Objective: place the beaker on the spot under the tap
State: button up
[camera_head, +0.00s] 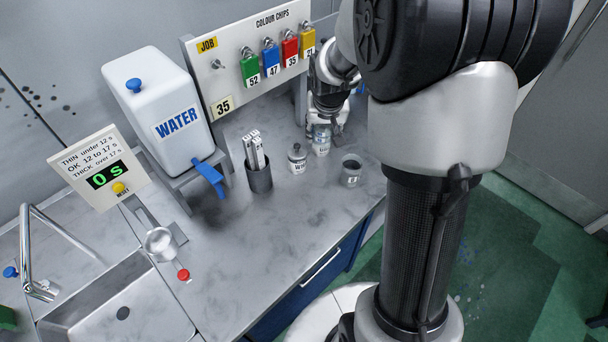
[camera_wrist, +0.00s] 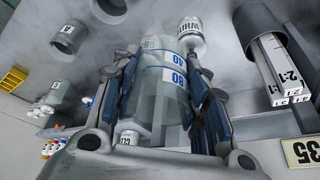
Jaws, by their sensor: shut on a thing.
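My gripper (camera_head: 326,122) is shut on a clear beaker (camera_head: 321,146) with blue-and-white markings, near the back of the counter below the chip board. The counter below the tap shows no clear spot marking in the head view.
A dark holder with pale sticks (camera_head: 259,178) stands between the tap and a white-labelled bottle (camera_head: 297,160). A grey cup (camera_head: 351,171) stands near the front edge. A timer panel (camera_head: 101,170), small metal cup (camera_head: 160,243) and sink (camera_head: 115,305) are left. The front-middle counter is clear.

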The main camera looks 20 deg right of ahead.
jog(key=shift+w+d, duration=0.3)
jog(key=f+b, duration=0.2)
jog(key=f, duration=0.5)
jog(key=f+b, duration=0.3)
jog(key=f, duration=0.4)
jog(key=shift+s+d+f, duration=0.1)
jog(key=shift+d+f, duration=0.1)
jog(key=shift+f, duration=0.2)
jog(key=shift+f+b, duration=1.65)
jog(key=shift+f, duration=0.55)
jog(key=shift+f, duration=0.2)
jog(key=o, duration=0.9)
jog(key=shift+c, duration=0.2)
jog(key=shift+r, duration=0.1)
